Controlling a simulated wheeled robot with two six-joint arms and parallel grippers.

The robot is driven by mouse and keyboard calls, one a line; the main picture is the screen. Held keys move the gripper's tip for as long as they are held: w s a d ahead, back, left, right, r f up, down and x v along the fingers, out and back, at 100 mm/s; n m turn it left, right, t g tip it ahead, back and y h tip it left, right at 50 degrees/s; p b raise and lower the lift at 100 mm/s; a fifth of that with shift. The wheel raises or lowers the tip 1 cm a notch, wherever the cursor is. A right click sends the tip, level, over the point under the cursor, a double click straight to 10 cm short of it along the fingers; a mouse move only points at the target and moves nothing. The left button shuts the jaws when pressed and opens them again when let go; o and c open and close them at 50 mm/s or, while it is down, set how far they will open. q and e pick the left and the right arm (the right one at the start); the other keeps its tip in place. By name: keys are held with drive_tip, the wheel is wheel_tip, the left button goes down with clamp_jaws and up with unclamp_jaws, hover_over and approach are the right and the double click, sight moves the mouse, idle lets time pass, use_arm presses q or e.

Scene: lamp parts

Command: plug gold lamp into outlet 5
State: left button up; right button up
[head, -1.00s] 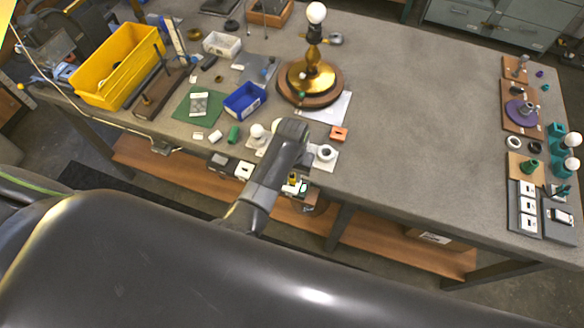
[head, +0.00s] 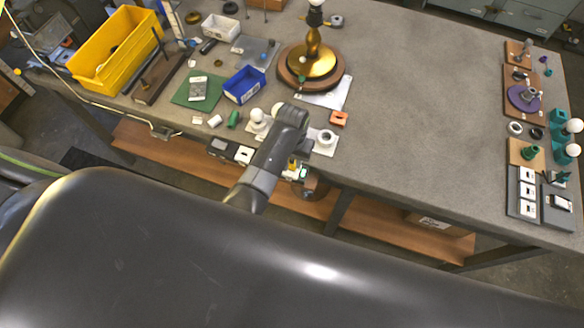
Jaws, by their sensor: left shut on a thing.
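The gold lamp (head: 313,48) stands upright on a round brown wooden base at the back middle of the table, its white bulb cut by the top edge. My left arm reaches up to the table's front edge, and its wrist hides most of my left gripper (head: 297,169). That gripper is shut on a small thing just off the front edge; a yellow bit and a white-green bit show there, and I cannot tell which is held. The lamp's plug and cord are not clear. White outlets (head: 528,193) sit on a grey strip at the right; no numbers are readable. My right gripper is not in view.
A blue bin (head: 244,84), a green mat (head: 190,96) and a yellow bin (head: 112,42) lie left of the lamp. The table right of middle is clear.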

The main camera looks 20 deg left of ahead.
use_arm(q)
drive_tip(key=shift+c, duration=1)
drive_tip(key=shift+f, duration=0.6)
drive_tip(key=shift+s+f, duration=0.1)
drive_tip(key=shift+f, duration=0.1)
drive_tip(key=shift+f, duration=0.3)
idle(0.9)
drive_tip(key=o, duration=1.1)
drive_tip(key=shift+o, duration=0.2)
